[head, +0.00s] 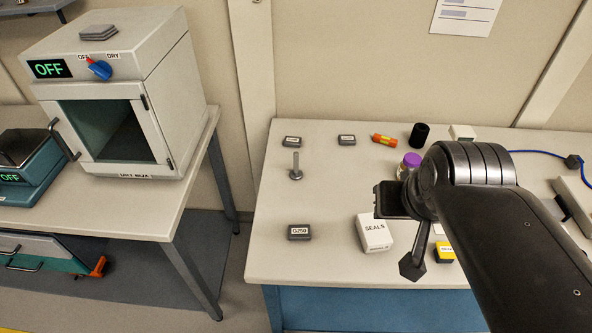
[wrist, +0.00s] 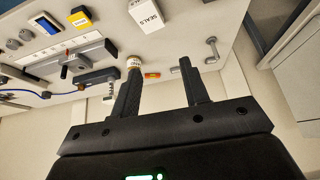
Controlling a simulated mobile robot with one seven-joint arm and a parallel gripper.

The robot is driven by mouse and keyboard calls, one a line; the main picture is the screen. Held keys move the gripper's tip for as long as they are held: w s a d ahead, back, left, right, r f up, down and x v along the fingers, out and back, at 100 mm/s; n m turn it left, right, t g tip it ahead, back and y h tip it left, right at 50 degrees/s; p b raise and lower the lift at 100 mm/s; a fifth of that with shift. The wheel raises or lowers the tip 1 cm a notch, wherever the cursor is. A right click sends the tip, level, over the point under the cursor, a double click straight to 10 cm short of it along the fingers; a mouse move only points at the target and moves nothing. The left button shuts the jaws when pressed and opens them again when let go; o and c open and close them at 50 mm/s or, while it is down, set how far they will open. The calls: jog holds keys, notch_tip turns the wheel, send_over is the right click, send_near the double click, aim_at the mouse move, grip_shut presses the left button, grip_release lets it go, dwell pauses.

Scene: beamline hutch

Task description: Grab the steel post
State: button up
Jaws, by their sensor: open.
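The steel post (head: 296,166) is a short grey upright rod on a round foot. It stands alone on the left part of the beige table in the head view. It also shows in the wrist view (wrist: 211,48), beyond and to the right of the right fingertip. My gripper (wrist: 160,68) is open, its two black fingers apart and nothing held between them. It is clear of the post. In the head view my arm reaches in from the lower right, and the fingers cannot be made out clearly.
The table (head: 330,262) also holds a G250 block (head: 299,232), a white SEALS box (head: 374,233), two small grey blocks behind the post, an orange-yellow piece (head: 384,140), a black cylinder (head: 419,134) and a purple-capped vial (head: 411,161). Bare tabletop surrounds the post. A dry box (head: 180,90) stands left.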

jog(key=m, duration=3.6)
send_over(296, 161)
jog(key=s, duration=0.4)
notch_tip(296, 161, down, 17)
jog(key=x, duration=0.5)
jog(key=shift+w+d+f, duration=0.2)
jog(key=shift+w, duration=0.15)
jog(key=shift+a+x, duration=0.2)
jog(key=shift+x, duration=2.4)
jog(key=shift+w+r, duration=0.1)
jog(key=shift+w, duration=0.05)
jog(key=shift+c, duration=0.3)
